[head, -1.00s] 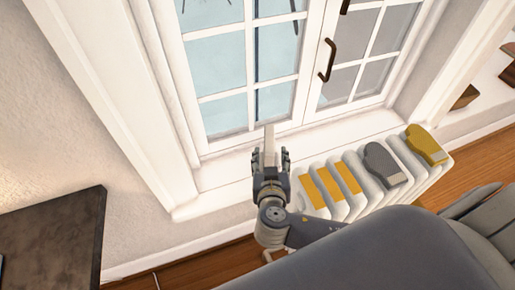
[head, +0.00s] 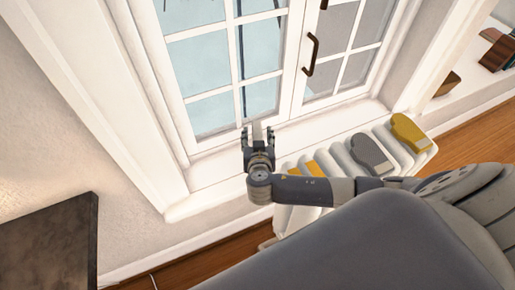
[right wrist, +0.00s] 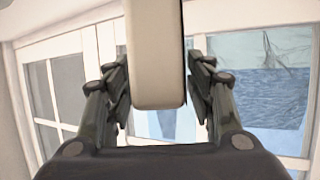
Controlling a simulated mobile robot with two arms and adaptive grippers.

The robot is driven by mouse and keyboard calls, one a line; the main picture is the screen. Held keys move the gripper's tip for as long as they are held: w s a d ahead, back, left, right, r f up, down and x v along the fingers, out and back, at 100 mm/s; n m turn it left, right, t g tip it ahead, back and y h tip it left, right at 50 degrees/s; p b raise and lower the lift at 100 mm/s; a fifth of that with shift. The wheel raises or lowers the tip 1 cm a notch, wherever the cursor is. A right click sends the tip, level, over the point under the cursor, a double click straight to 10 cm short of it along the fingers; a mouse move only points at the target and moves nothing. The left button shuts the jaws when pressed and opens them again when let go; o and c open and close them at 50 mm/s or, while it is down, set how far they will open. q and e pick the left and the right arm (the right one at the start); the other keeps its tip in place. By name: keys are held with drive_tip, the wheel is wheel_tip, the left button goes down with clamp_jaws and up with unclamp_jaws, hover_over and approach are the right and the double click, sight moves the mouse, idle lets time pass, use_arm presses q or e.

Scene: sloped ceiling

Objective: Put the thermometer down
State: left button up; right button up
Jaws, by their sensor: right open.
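The thermometer, a pale, flat bar with a rounded end, stands between the fingers of my right gripper (head: 257,139). Only its upper part (head: 257,130) shows in the head view, in front of the window sill. In the right wrist view the thermometer (right wrist: 156,55) is large, in the middle, with a dark finger on each side. My right gripper is open around it; whether a finger touches it I cannot tell. What bears its lower end cannot be made out. My left gripper is not in view.
The white window sill (head: 322,124) runs below the closed window (head: 262,60) with brown handles. A white radiator (head: 345,158) below bears a grey mitt (head: 371,152), a yellow mitt (head: 410,132) and orange strips. A dark tabletop (head: 50,245) is at lower left.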

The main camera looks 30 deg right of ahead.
drive_tip(key=shift+w, duration=0.1)
clamp_jaws()
idle(0.3)
